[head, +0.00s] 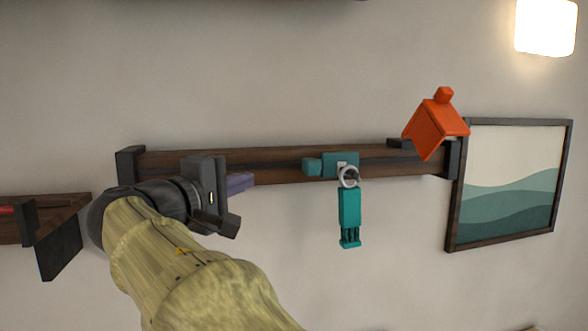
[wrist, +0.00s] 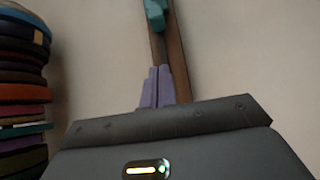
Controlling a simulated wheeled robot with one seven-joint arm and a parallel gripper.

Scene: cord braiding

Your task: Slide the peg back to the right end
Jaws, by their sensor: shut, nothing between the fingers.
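The teal peg (head: 340,160) sits on a long dark wooden rail (head: 280,160) on the wall, right of the rail's middle. A silver ring (head: 348,177) hangs on it with a teal tag (head: 350,215) below. My gripper (head: 248,181) has purple fingers and is left of the peg, with a gap between them. In the wrist view the fingers (wrist: 158,72) are together and empty, pointing along the rail. A teal part of the peg (wrist: 155,14) shows beyond their tips. My gripper body hides part of the rail's left half.
An orange house-shaped piece (head: 437,125) is at the rail's right end, by the dark end block (head: 452,158). A framed picture (head: 510,185) hangs right of it. Another wooden piece (head: 50,215) is at far left. A colourful stack (wrist: 22,95) stands left in the wrist view.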

